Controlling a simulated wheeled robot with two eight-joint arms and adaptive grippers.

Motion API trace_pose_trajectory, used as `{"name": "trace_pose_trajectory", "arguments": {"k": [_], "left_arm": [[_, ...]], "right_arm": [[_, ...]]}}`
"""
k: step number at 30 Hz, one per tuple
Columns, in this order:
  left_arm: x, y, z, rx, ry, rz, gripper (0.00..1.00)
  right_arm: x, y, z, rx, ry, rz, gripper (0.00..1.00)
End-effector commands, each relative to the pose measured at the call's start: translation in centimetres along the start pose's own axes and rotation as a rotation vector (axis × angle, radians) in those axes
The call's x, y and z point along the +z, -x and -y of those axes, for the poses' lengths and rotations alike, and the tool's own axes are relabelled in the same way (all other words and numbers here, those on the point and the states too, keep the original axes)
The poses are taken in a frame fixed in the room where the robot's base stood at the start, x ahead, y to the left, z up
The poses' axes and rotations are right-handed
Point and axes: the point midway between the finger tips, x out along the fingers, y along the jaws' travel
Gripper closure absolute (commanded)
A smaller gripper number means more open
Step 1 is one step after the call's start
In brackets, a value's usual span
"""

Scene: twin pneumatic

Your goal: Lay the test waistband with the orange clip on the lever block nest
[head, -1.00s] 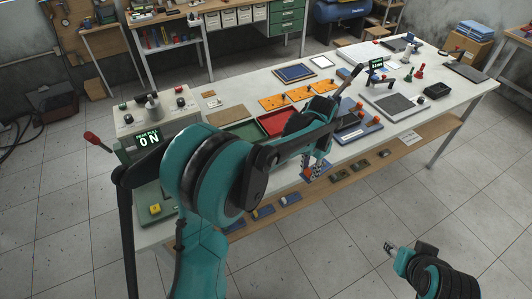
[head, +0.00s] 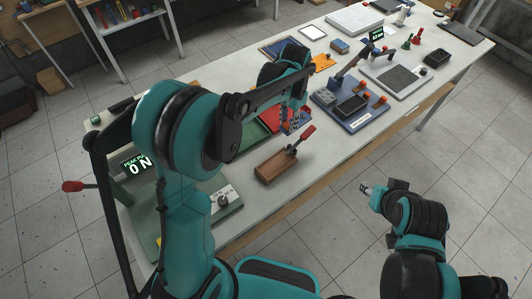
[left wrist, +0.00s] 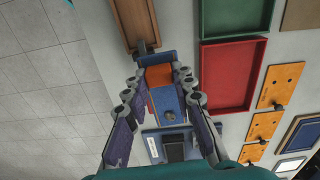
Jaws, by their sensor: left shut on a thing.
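My left gripper (left wrist: 163,88) is shut on a blue piece with an orange part (left wrist: 160,77), which looks like the test waistband and its clip. In the head view the left gripper (head: 296,112) is over the table beside the red tray, and the held piece is small and partly hidden. A brown wooden block (head: 272,167) with a red-handled lever lies nearer the front edge. A blue board (head: 352,116) with a black lever, grey block and orange pegs is to the right. I cannot tell which is the lever block nest. My right gripper (head: 366,189) is off the table's front edge, its fingers unclear.
A red tray (left wrist: 226,76) and a green tray (left wrist: 233,20) lie beside the gripper, with orange plates (left wrist: 281,86) beyond. A pull tester with a display (head: 134,163) and red lever stands at the left. Bare tabletop (head: 325,150) lies right of the wooden block.

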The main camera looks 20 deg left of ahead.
Motion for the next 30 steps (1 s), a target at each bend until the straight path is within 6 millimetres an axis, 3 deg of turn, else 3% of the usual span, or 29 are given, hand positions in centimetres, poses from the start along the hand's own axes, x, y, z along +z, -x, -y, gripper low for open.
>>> {"name": "trace_pose_trajectory", "arguments": {"k": [12, 15, 22, 30], "left_arm": [[8.7, -5.5, -2.2, 0.0, 0.002, 0.0, 1.0], [10.1, -6.3, -2.5, 0.0, 0.001, 0.0, 1.0], [11.0, -7.5, -2.8, 0.0, 0.0, 0.0, 1.0], [10.9, -10.9, -2.8, 0.0, 0.0, 0.0, 1.0]], "right_arm": [[0.9, -1.3, 0.0, 0.0, 0.0, 0.0, 0.6], [1.1, -1.4, 0.0, 0.0, 0.0, 0.0, 0.6], [1.2, -1.7, 0.0, 0.0, 0.0, 0.0, 0.6], [1.8, -2.5, 0.0, 0.0, 0.0, 0.0, 0.6]]}}
